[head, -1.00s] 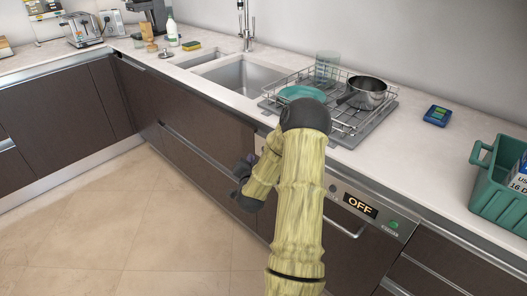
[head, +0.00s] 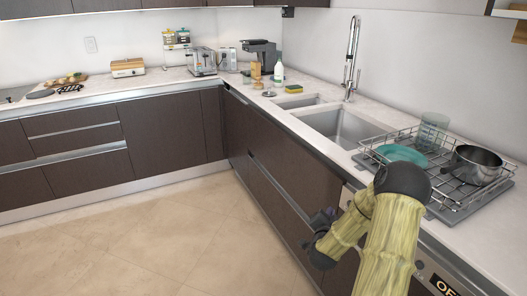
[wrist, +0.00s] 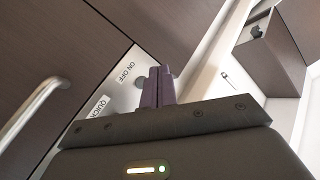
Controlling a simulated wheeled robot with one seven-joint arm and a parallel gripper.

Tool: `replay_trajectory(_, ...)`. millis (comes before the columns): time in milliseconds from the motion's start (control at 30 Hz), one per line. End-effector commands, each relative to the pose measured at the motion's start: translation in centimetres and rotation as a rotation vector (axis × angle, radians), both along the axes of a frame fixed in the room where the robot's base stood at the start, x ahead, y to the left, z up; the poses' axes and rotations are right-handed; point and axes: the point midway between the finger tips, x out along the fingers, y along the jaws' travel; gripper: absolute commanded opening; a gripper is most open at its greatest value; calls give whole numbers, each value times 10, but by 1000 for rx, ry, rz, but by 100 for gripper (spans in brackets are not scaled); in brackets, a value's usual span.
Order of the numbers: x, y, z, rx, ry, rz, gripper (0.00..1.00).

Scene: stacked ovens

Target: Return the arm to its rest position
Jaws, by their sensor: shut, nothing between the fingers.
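My arm is folded at the lower right of the head view, in front of the counter. I cannot tell the exact gap between the fingertips and the panel.
The counter (head: 310,135) runs along the right with a sink (head: 340,127) and a dish rack (head: 462,200) holding a teal plate (head: 402,154) and a pot (head: 474,166). A bar handle (wrist: 35,110) is at left in the wrist view. The tiled floor (head: 160,240) is clear.

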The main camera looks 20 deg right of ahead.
Motion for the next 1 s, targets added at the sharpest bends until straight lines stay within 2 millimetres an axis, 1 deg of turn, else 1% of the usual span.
replay_trajectory(100, 1, 2, 0, 0, 3, 6, 0)
replay_trajectory(167, 4, 7, 1, 0, 17, 24, 0)
replay_trajectory(267, 12, 26, 4, 0, 69, 88, 0)
replay_trajectory(367, 22, 58, 7, 1, 162, 194, 0)
replay_trajectory(433, 26, 85, 9, -2, 244, 278, 0)
replay_trajectory(467, 26, 97, 9, -5, 281, 313, 0)
replay_trajectory(500, 26, 112, 10, -6, 330, 360, 0)
replay_trajectory(567, 23, 134, 12, -13, 403, 426, 0)
replay_trajectory(600, 19, 149, 13, -18, 452, 469, 0)
replay_trajectory(700, 6, 182, 16, -29, 573, 568, 0)
replay_trajectory(767, -4, 201, 19, -37, 645, 623, 0)
replay_trajectory(800, -13, 213, 20, -42, 693, 659, 0)
replay_trajectory(867, -27, 230, 23, -51, 765, 712, 0)
replay_trajectory(967, -54, 255, 29, -63, 881, 792, 0)
replay_trajectory(1000, -65, 264, 32, -67, 927, 822, 0)
